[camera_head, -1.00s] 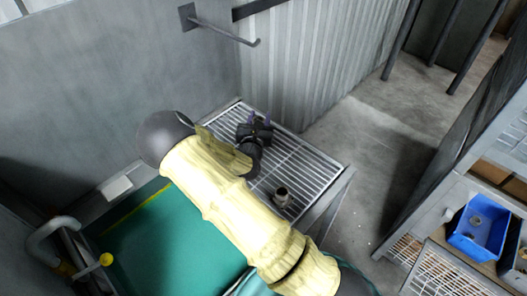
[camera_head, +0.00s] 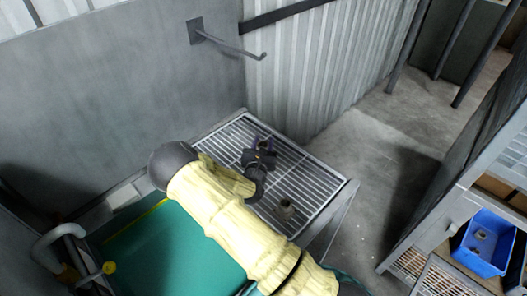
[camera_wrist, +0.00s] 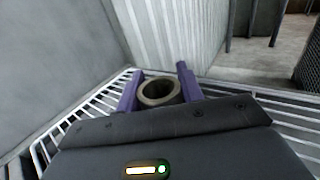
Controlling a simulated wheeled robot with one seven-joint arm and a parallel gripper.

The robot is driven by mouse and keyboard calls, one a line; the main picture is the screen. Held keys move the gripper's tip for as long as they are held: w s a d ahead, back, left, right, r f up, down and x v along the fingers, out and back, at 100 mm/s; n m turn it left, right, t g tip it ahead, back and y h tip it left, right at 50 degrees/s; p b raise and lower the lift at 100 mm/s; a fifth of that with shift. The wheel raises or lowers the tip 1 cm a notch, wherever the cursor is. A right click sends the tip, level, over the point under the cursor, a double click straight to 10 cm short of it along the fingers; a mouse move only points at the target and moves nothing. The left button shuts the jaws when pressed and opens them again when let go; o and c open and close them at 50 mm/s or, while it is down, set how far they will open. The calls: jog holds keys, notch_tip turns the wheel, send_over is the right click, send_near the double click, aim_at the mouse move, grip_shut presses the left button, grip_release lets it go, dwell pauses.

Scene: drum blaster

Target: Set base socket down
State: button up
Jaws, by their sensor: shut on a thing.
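My gripper (camera_head: 261,145) is over the metal grate rack (camera_head: 324,176), towards its back left part. Its purple fingers also show in the wrist view (camera_wrist: 160,72), one on each side of a dull grey ring-shaped socket (camera_wrist: 146,92). The gripper is shut on this base socket, and its round open top faces up towards the wrist camera. In the wrist view the socket's lower part is hidden by the gripper body. I cannot tell whether its bottom touches the grate. In the head view the held socket is hard to make out.
A corrugated wall (camera_head: 300,75) and a grey panel (camera_head: 130,100) border the rack. A blue bin (camera_head: 484,243) with fittings sits at the right. The grate's right side is bare.

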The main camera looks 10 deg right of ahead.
jog(key=shift+f, duration=2.05)
jog(key=shift+f, duration=0.15)
jog(key=o, duration=1.1)
jog(key=shift+r, duration=0.2)
jog(key=shift+s+a+f, duration=0.1)
jog(key=shift+s, duration=0.15)
jog(key=b+v, duration=0.1)
jog(key=v, duration=1)
jog(key=shift+s, duration=0.25)
